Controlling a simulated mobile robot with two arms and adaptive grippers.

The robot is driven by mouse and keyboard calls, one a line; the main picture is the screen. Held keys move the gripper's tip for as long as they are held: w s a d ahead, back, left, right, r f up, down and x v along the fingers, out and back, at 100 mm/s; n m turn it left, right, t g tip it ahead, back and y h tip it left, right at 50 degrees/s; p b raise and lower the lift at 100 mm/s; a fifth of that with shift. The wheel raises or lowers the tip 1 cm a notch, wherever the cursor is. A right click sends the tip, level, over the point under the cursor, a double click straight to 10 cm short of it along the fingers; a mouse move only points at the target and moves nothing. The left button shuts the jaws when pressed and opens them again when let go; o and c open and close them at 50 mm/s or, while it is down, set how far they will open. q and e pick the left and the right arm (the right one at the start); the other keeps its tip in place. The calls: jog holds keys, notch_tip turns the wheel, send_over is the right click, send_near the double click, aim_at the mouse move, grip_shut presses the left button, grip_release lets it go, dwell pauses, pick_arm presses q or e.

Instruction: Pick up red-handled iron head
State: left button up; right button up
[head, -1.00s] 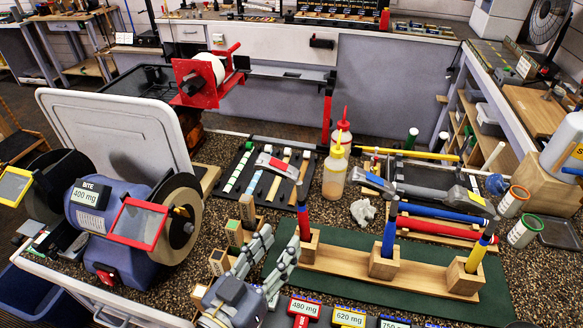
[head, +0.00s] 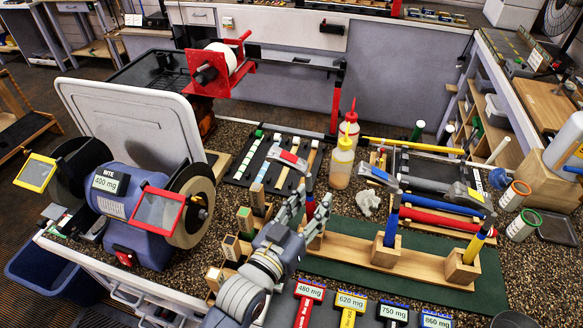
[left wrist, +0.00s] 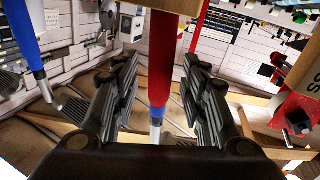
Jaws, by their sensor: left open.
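The red-handled iron head (head: 289,160) stands upright in the left socket of a wooden holder (head: 342,245), its red handle down and its silver head leaning to the upper left. My left gripper (head: 309,212) is open, with its fingers on either side of the red handle. In the left wrist view, the red shaft (left wrist: 164,60) with its blue band hangs between the open fingers (left wrist: 158,95), with visible gaps on both sides. My right gripper is not in view.
Blue-handled (head: 392,220) and yellow-handled (head: 474,245) iron heads stand farther right in the same holder, on a green mat (head: 495,290). A bench grinder (head: 130,200) stands at the left. Squeeze bottles (head: 341,163) stand behind the red one.

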pick_arm(q)
jog(key=shift+s, duration=0.1)
grip_shut()
jog(key=shift+r, duration=0.2)
